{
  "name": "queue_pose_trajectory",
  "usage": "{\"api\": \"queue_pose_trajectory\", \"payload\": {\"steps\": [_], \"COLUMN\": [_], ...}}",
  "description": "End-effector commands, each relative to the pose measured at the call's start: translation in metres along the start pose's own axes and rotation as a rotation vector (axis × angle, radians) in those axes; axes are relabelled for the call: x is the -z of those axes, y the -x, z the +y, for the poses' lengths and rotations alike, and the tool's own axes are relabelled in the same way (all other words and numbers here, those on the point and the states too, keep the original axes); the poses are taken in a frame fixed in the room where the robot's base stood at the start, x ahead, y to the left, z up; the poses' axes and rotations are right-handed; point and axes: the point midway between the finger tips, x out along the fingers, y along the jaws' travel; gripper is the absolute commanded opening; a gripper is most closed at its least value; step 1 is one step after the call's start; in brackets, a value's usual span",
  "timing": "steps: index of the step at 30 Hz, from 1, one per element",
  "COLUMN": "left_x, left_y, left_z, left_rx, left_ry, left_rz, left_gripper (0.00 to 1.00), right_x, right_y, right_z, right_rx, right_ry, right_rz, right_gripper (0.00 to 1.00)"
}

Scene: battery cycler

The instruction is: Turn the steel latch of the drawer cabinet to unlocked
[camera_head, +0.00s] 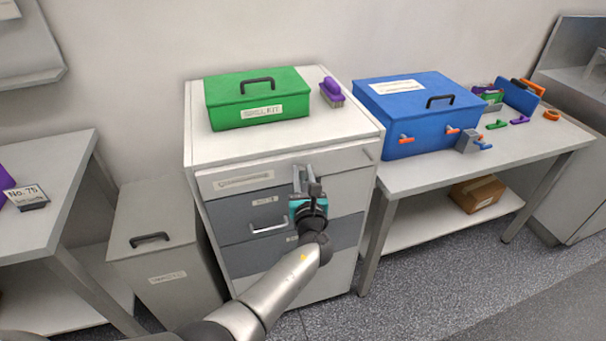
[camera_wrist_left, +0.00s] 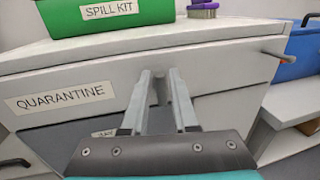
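The drawer cabinet (camera_head: 220,189) stands in the middle of the head view, white with grey drawers and a "QUARANTINE" label (camera_wrist_left: 62,98) on its top front. A short metal bar, which looks like the steel latch (camera_head: 369,154), sits at the front's upper right; it also shows in the left wrist view (camera_wrist_left: 278,56), pointing right. My left gripper (camera_head: 306,176) is in front of the top drawer, left of that bar. Its fingers (camera_wrist_left: 161,73) are apart, and a small dark grey piece shows between them; I cannot tell whether they touch it. My right gripper is not in view.
A green spill kit box (camera_head: 258,99) and a purple brush (camera_head: 331,92) stand on the cabinet. A blue toolbox (camera_head: 418,120) is on the bench at right, with a carton (camera_head: 477,193) below. A grey bin (camera_head: 153,254) stands close at left.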

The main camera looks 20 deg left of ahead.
Motion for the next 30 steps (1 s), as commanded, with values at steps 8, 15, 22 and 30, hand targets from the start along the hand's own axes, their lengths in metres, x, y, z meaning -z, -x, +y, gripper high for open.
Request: {"api": "queue_pose_trajectory", "payload": {"steps": [8,15,22,30], "left_x": [0.0,0.0,0.001,0.004], "left_y": [0.0,0.0,0.0,0.001], "left_z": [0.0,0.0,0.0,0.002], "left_rx": [0.0,0.0,0.0,0.0], "left_ry": [0.0,-0.001,0.006,0.098], "left_rz": [0.0,0.0,-0.001,-0.021], "left_gripper": [0.0,0.0,0.0,0.0], "right_x": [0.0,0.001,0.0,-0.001], "right_y": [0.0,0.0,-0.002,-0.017], "right_z": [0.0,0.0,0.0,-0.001], "right_rx": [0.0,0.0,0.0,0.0], "right_ry": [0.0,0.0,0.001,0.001], "right_rz": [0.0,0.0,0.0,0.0], "right_gripper": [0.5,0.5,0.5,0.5]}}
